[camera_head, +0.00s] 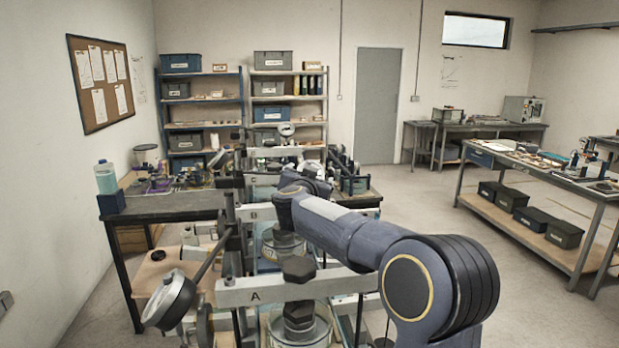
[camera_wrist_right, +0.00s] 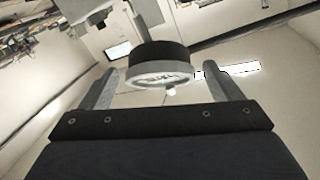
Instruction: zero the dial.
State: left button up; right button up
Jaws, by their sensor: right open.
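Lever frames labelled A (camera_head: 255,295), B (camera_head: 252,213) and C (camera_head: 254,180) stand in a row going away from me. A round dial (camera_head: 168,300) is on the arm of frame A at the lower left, seen at a slant. Another dial (camera_head: 286,129) stands upright at the far end of the row. In the right wrist view a dial (camera_wrist_right: 162,75) with a dark body and pale face lies between the fingertips of my right gripper (camera_wrist_right: 161,69). The fingers are apart, with a gap on each side. My left gripper is not in view.
My right arm reaches over the row and hides part of frames B and C. Black weights (camera_head: 299,268) sit on the row. A bottle (camera_head: 106,178) stands on the left bench. A workbench (camera_head: 545,165) with bins below is at right, with clear floor between.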

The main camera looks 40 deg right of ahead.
jog(key=b+v, duration=0.1)
jog(key=v, duration=0.6)
jog(key=shift+s+a+b, duration=0.3)
jog(key=shift+s+b, duration=0.05)
jog(key=shift+b, duration=0.05)
